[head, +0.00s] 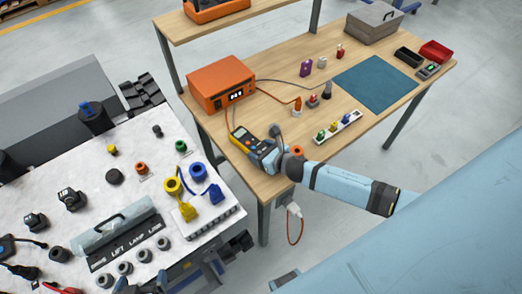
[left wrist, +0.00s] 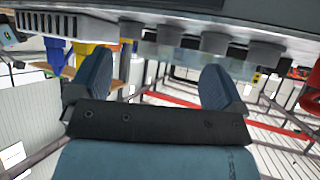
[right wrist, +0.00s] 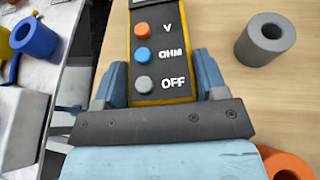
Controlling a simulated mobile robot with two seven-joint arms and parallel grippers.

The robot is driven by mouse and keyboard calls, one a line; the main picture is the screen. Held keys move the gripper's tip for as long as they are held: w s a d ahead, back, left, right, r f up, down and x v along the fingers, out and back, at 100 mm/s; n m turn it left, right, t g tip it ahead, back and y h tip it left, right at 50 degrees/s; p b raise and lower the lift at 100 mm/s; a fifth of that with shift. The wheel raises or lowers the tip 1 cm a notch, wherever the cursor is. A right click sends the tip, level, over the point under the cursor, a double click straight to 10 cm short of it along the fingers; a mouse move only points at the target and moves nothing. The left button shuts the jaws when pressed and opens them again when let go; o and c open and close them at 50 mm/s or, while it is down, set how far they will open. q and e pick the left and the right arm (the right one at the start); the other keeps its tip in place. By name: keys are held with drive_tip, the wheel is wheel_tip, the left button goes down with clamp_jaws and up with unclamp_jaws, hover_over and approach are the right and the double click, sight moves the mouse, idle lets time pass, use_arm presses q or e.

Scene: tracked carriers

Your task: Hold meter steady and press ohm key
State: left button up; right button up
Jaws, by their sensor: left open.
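The meter (head: 240,135) is yellow with a dark face and lies near the left end of the wooden bench. In the right wrist view the meter (right wrist: 165,68) shows an orange V key (right wrist: 142,30), a blue ohm key (right wrist: 143,55) and a grey OFF key (right wrist: 144,84); its display is mostly cut off. My right gripper (right wrist: 160,75) is shut on the meter's lower end, one finger along each side, and the keys are uncovered. My left gripper (left wrist: 157,80) is open and empty, near the edge of the white-topped carrier; I cannot make it out clearly in the head view.
An orange instrument (head: 221,84) stands behind the meter. The carrier (head: 60,186) holds several plugs, knobs and rings. A teal mat (head: 375,84) lies clear on the bench.

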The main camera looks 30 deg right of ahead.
drive_tip(key=c, duration=0.4)
use_arm(q)
clamp_jaws()
use_arm(e)
drive_tip(key=shift+o, duration=0.2)
idle(1.0)
